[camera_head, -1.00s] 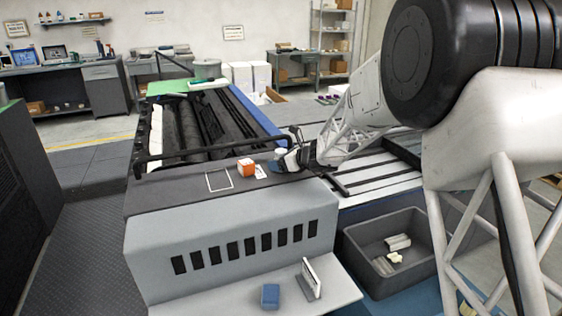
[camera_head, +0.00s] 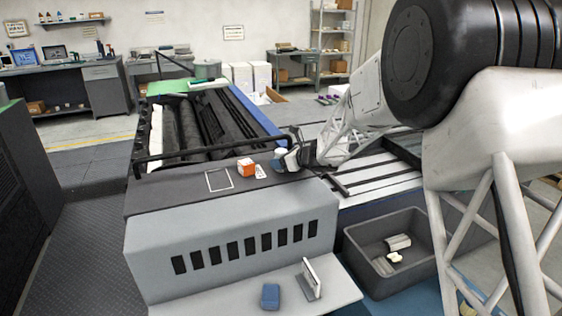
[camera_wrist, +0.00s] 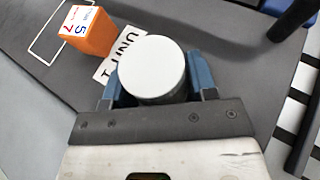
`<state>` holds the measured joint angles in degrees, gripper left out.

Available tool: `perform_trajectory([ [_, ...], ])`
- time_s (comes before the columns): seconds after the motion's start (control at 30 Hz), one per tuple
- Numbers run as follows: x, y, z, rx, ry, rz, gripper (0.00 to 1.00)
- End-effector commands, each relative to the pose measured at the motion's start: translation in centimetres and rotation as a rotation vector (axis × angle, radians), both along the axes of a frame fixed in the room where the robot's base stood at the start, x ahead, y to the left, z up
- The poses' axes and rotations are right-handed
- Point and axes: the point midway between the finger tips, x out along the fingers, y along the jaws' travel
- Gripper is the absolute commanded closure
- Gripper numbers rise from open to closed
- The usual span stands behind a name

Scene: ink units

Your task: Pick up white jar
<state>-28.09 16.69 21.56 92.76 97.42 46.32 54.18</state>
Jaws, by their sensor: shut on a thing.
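The white jar (camera_wrist: 152,70) is seen from above in the wrist view, with a round white lid and a darker side below it. My gripper (camera_wrist: 155,88) has its blue fingers on either side of the jar and is shut on it. In the head view the jar (camera_head: 280,153) is small beside my gripper (camera_head: 285,161), at the right end of the machine's dark top. Whether the jar's base touches the surface cannot be told.
An orange block with numbers (camera_wrist: 92,30) stands left of the jar, close to a "UNIT 1" label (camera_wrist: 128,52). A white outlined square (camera_head: 219,180) lies further left. A black rail (camera_head: 215,149) runs behind. A grey bin (camera_head: 362,262) with several items sits at lower right.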

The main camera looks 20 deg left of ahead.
Motion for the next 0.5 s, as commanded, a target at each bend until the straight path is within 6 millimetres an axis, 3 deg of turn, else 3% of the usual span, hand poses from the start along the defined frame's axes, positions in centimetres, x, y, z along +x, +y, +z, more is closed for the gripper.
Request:
perform_trajectory([
  [0.27, 0.0, 0.0, 0.6, 0.001, -0.001, 0.000, 0.74],
  [0.5, 0.0, 0.0, 2.9, 0.001, -0.003, 0.000, 0.74],
])
